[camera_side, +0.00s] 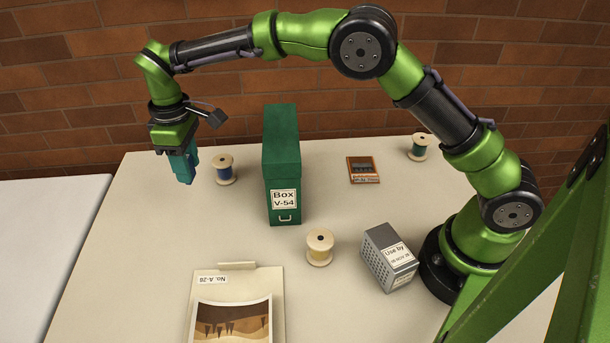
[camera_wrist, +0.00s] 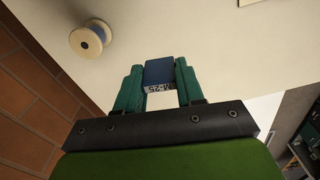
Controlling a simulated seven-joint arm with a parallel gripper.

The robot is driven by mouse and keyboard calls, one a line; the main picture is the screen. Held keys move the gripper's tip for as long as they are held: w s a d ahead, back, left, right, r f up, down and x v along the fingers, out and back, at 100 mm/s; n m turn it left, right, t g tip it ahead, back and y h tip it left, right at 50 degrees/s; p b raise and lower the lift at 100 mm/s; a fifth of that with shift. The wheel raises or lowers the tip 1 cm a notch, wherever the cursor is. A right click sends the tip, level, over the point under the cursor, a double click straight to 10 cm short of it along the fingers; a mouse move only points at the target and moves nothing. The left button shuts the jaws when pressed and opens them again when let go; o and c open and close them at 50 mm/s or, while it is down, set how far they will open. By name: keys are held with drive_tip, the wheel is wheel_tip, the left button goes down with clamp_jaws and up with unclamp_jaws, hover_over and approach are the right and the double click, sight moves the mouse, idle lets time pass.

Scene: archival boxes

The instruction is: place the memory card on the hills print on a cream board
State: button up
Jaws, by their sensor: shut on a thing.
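My gripper (camera_side: 187,168) hangs at the back left of the table, above its surface, with its teal fingers pointing down. In the wrist view my gripper (camera_wrist: 160,88) is shut on a small blue piece with a white label, which I take to be the memory card (camera_wrist: 159,71). In the side view the fingers hide most of it. The cream board (camera_side: 265,285) lies flat at the front, labelled No. The frame's lower edge cuts off the print.
A tall green box (camera_side: 283,170) labelled V-54 stands between my gripper and the table's right half. A blue spool (camera_side: 225,170) stands near my gripper.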

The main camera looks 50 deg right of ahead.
drive_tip(key=s+a+r+n, duration=0.1)
drive_tip(key=s+a, duration=0.2)
drive_tip(key=s, duration=0.6)
drive_tip(key=s+a+r+n, duration=0.1)
drive_tip(key=s+a+r, duration=0.15)
drive_tip(key=s, duration=0.55)
drive_tip(key=s+d+f, duration=0.3)
drive_tip(key=s+f, duration=0.1)
drive_tip(key=s, duration=0.4)
drive_tip(key=s+d+f, duration=0.3)
drive_tip(key=s+f, duration=0.2)
drive_tip(key=s, duration=0.4)
hover_over(235, 322)
drive_tip(key=shift+a+f, duration=0.1)
drive_tip(key=shift+f, duration=2.15)
drive_tip(key=shift+f, duration=0.1)
drive_tip(key=o, duration=1)
